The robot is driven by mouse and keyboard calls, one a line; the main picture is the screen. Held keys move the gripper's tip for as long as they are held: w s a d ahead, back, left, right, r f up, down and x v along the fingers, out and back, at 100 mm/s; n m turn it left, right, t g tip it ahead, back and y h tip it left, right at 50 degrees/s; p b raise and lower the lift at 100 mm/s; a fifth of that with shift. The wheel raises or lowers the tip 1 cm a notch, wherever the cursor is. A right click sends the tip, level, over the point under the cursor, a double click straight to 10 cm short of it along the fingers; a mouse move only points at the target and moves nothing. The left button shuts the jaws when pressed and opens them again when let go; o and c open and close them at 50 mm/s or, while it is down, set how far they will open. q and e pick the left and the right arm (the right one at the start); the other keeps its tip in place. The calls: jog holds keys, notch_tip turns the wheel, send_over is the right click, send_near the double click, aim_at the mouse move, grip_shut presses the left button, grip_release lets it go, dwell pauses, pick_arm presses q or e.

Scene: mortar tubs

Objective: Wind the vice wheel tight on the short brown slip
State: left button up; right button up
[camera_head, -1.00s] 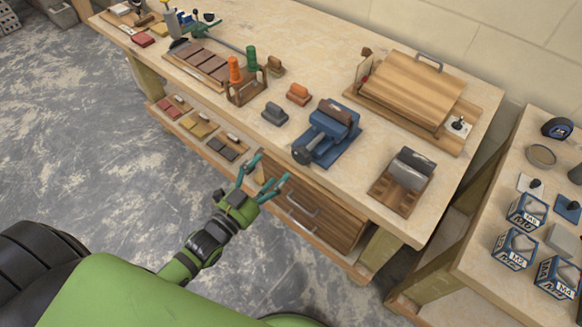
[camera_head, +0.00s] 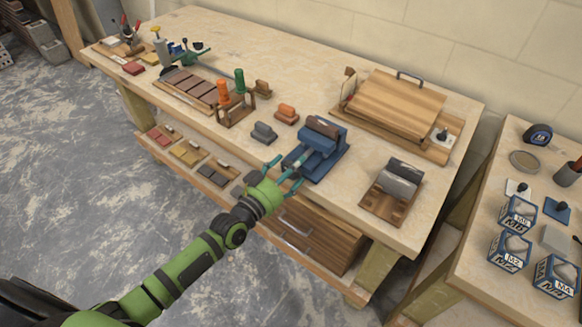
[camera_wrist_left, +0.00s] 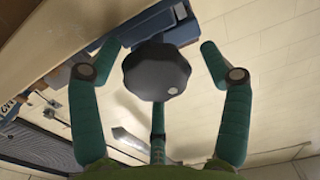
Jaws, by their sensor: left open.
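The blue vice (camera_head: 322,152) stands near the front edge of the workbench. A brown slip (camera_head: 323,126) sits at the top between its jaws. The dark vice wheel (camera_wrist_left: 156,71) shows in the left wrist view, between the spread fingers of my left gripper and apart from both. In the head view my left gripper (camera_head: 283,173) is open at the front of the vice and hides most of the wheel. The same gripper's fingers (camera_wrist_left: 160,65) fill both sides of the wrist view. My right gripper does not show.
A wooden box with a handle (camera_head: 399,104) is behind.

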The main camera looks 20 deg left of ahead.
pick_arm(q)
jog(key=c, duration=1.1)
jog(key=shift+w+r+m, duration=0.15)
jog(key=shift+r+m, duration=0.1)
jog(key=shift+m, duration=0.35)
jog(key=shift+c, duration=0.2)
jog(key=o, duration=1.1)
jog(key=shift+r, duration=0.1)
jog(key=shift+o, duration=0.2)
jog(key=shift+f, duration=0.2)
jog(key=shift+s+f, duration=0.1)
jog(key=shift+s, duration=0.15)
jog(key=v, duration=1.1)
jog(key=shift+s, duration=0.3)
